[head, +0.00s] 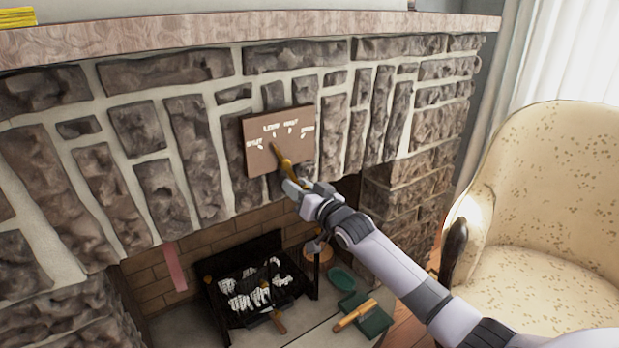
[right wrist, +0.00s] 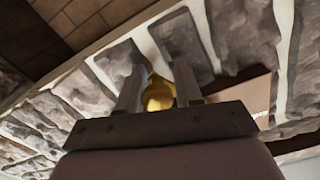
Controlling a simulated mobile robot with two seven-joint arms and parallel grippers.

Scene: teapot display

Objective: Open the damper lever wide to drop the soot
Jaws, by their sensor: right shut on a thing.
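A brown damper plate (head: 257,163) with white marks and small, hard-to-read lettering is fixed to the stone chimney front. The brass damper lever (head: 276,154) slants across it, its upper end pointing up and to the left. My right gripper (head: 290,185) is shut on the lever's lower end, just below the plate. In the right wrist view the lever's gold knob (right wrist: 159,96) sits between the two fingers (right wrist: 156,78). No falling soot is visible. My left gripper is not in view.
Below, the firebox holds a black grate (head: 217,300) with black and white pieces in it. A green dish (head: 341,279) and a green box-like item (head: 372,318) lie on the hearth. A cream armchair (head: 555,190) stands at right. The mantel (head: 180,37) runs above.

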